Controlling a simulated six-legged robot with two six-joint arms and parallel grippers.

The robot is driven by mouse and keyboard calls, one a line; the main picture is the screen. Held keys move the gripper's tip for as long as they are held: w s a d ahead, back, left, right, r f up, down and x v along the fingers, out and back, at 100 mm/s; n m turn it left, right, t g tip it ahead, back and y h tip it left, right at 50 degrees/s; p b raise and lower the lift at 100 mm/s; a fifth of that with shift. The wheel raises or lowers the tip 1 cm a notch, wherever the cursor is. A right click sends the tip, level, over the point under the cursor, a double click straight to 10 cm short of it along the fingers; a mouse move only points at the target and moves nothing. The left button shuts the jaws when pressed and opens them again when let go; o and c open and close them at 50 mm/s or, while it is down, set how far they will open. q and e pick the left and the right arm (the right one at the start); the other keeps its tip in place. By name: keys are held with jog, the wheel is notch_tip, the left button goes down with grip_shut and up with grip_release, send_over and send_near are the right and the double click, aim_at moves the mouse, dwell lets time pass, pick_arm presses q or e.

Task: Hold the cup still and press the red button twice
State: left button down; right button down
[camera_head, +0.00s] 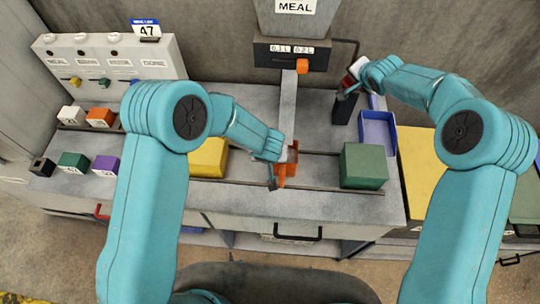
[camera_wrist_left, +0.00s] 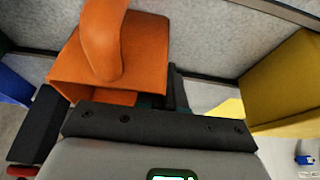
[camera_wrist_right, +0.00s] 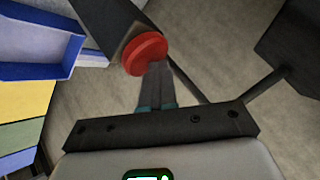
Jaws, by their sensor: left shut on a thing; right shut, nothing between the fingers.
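The orange cup (camera_head: 281,181) stands on the grey counter below the chute, between dark rails. My left gripper (camera_head: 280,160) is shut on it; the left wrist view shows the orange cup (camera_wrist_left: 140,65) close up with a curved orange part over it. The grip contact is mostly hidden. The red button (camera_wrist_right: 145,53) is on the end of a dark post (camera_head: 344,108) at the back right. My right gripper (camera_wrist_right: 158,75) is shut and empty, with its fingertips right at the button's edge. I cannot tell whether they touch or whether the button is pressed.
A meal dispenser (camera_head: 290,50) with a sloping grey chute (camera_head: 288,108) stands behind the cup. A yellow block (camera_head: 208,160) is left of the cup, a green block (camera_head: 364,166) right. A blue tray (camera_head: 378,132) lies beside the post. Small coloured blocks sit at left.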

aim_at(354, 83)
jog(key=shift+s+f, duration=0.2)
jog(key=shift+f, duration=0.4)
jog(key=shift+s+f, duration=0.15)
jog(key=shift+f, duration=0.5)
jog(key=shift+w+r, duration=0.3)
jog(key=shift+r, duration=0.65)
jog(key=shift+w+r, duration=0.1)
jog(key=shift+r, duration=2.1)
jog(key=shift+r, duration=0.1)
